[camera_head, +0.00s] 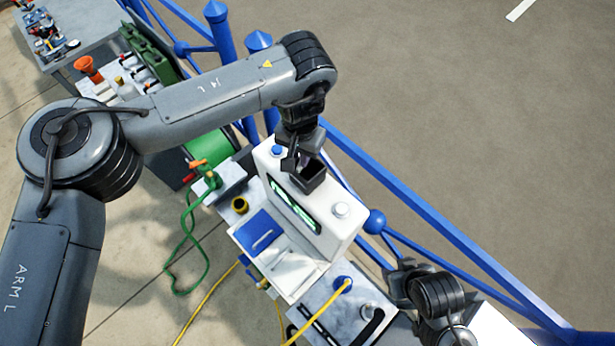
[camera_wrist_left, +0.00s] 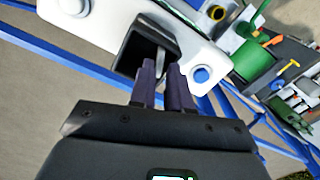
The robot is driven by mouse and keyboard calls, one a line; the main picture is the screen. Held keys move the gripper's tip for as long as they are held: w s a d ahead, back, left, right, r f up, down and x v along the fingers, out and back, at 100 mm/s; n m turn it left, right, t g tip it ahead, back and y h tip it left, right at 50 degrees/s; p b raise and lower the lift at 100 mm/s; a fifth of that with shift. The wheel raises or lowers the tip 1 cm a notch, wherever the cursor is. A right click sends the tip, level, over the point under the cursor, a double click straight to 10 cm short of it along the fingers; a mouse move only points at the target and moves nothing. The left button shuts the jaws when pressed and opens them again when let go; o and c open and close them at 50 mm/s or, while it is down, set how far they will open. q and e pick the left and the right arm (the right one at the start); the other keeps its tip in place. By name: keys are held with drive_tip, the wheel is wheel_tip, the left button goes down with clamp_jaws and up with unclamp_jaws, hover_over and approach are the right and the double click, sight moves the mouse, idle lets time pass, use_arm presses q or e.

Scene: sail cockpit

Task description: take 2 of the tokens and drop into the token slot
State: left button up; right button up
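My left gripper (camera_head: 296,162) is at the black open-topped box (camera_head: 311,178) on top of the white machine. In the left wrist view its two dark fingers (camera_wrist_left: 165,66) point at the box (camera_wrist_left: 127,52), with a narrow gap between them. A pale sliver shows just beyond the fingertips; I cannot tell if it is a token or whether it is gripped. No token is clearly visible. The blue panel (camera_head: 259,235) at the machine's front has a light slot-like mark. My right gripper (camera_head: 402,282) is at the lower right, away from the machine, its fingers unclear.
The white machine (camera_head: 342,232) has a green display and round buttons on top. Blue railing (camera_head: 440,235) runs behind it. Green hose (camera_head: 187,235) and yellow cables lie to the left and front. A marble-patterned panel (camera_head: 320,312) with a black handle is at the front.

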use_arm(q)
drive_tip(key=o, duration=0.3)
wheel_tip(320, 180, up, 11)
drive_tip(key=b, duration=0.1)
drive_tip(key=shift+d, duration=0.15)
idle(0.5)
drive_tip(key=shift+f, duration=0.1)
idle(0.6)
